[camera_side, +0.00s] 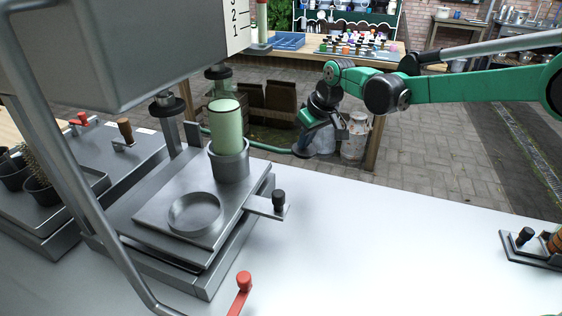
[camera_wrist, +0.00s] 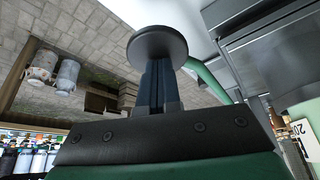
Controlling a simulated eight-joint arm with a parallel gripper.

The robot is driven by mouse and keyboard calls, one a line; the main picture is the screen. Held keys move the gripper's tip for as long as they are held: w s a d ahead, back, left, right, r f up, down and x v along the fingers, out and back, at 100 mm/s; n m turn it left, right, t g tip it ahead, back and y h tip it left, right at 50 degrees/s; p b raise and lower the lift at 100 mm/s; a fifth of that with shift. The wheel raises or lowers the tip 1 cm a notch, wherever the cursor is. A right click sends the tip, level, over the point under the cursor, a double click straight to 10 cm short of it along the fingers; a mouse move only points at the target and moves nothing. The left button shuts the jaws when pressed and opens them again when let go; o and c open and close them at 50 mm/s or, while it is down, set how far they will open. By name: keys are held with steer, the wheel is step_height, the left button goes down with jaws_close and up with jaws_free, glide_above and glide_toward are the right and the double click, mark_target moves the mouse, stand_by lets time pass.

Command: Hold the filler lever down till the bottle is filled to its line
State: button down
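A pale green bottle (camera_side: 226,130) stands upright in a grey metal cup (camera_side: 230,163); I cannot tell its fill level from its line. A metal arm with a black knob (camera_side: 279,197) sticks out right of the steel stand. A red-handled lever (camera_side: 242,284) is at the lower edge. I cannot tell which is the filler lever.
A large grey hopper (camera_side: 110,45) with a numbered scale overhangs the left. A shallow round dish (camera_side: 195,213) sits on the steel plate. The white tabletop (camera_side: 390,240) is clear to the right, except for a small fixture (camera_side: 530,246) at the far right.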

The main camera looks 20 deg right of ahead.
steer(key=shift+r, duration=2.05)
steer(key=shift+r, duration=1.1)
step_height(320, 180, up, 6)
steer(key=shift+f, duration=0.1)
